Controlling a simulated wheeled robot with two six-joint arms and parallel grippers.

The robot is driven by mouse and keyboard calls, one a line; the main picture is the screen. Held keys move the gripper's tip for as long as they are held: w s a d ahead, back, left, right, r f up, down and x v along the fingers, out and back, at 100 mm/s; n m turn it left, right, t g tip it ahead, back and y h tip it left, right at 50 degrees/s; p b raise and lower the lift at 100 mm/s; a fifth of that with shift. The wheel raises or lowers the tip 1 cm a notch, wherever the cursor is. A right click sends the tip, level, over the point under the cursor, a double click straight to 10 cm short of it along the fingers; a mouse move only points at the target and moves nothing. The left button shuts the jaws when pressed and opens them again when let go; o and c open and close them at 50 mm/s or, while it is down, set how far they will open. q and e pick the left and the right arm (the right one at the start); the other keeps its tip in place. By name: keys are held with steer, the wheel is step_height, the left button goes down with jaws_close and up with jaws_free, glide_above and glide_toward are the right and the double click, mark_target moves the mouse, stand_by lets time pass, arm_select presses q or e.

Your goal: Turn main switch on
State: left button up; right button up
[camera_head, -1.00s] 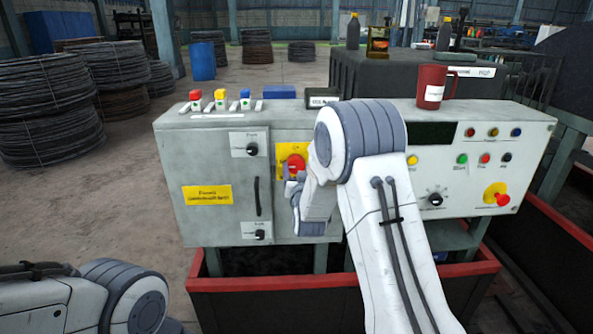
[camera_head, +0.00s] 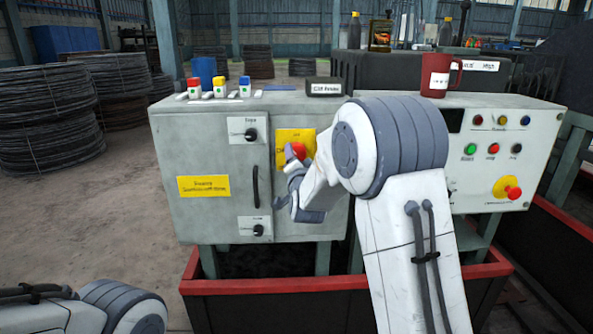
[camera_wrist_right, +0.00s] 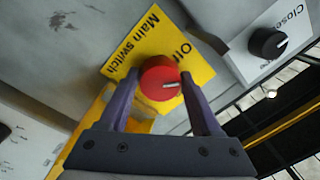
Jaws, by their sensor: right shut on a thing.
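The main switch is a round red knob with a white line on its face. In the head view the knob (camera_head: 297,151) sits on a yellow plate (camera_head: 285,135) on the grey cabinet's front. In the right wrist view the red knob (camera_wrist_right: 160,82) is between the two purple fingers of my right gripper (camera_wrist_right: 162,92), one on each side. The plate (camera_wrist_right: 150,45) there reads "Off" and "Main switch". My right gripper (camera_head: 292,176) is shut on the knob, partly hidden by my wrist in the head view. My left gripper is out of view.
Left of the switch are a cabinet door handle (camera_head: 256,187) and two black knobs (camera_head: 251,134). A red emergency button (camera_head: 513,192) is at the right. A red-rimmed bin (camera_head: 355,282) is below.

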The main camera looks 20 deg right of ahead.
steer(key=m+b, duration=0.8)
steer(key=b, duration=0.1)
steer(key=shift+a+h, duration=0.1)
steer(key=shift+h, duration=0.2)
steer(key=shift+r+m+b, duration=0.15)
steer(key=shift+m+b, duration=1.1)
steer(key=shift+m, duration=0.15)
steer(key=o, duration=1.4)
steer(key=shift+c, duration=0.2)
steer(key=shift+s, duration=0.1)
steer(key=v, duration=1)
steer(key=shift+a, duration=0.15)
steer(key=shift+s, duration=0.1)
